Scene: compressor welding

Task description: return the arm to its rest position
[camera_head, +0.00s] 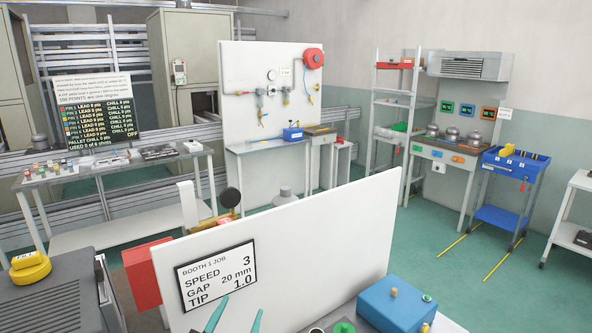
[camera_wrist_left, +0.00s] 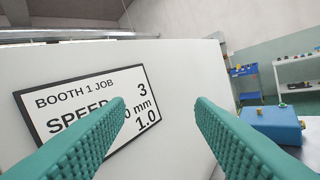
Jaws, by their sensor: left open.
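My left gripper (camera_head: 237,318) shows at the bottom edge of the head view as two teal fingertips set apart. They are in front of a white panel (camera_head: 330,225) with a job sign (camera_head: 217,274). In the left wrist view the two ribbed teal fingers of the left gripper (camera_wrist_left: 160,112) are open, with nothing between them. The sign (camera_wrist_left: 85,85) is partly hidden behind the left finger there. It reads booth 1 job, speed 3, gap 20 mm, tip 1.0. The rest of the left arm and my right gripper are not in view.
A blue box (camera_head: 391,302) stands right of the panel, with a green round part (camera_head: 344,327) beside it. A grey machine (camera_head: 55,300) with a yellow part (camera_head: 30,267) is at left. Benches, a blue cart (camera_head: 515,165) and a scoreboard (camera_head: 97,115) stand farther back; green floor (camera_head: 440,225) is open.

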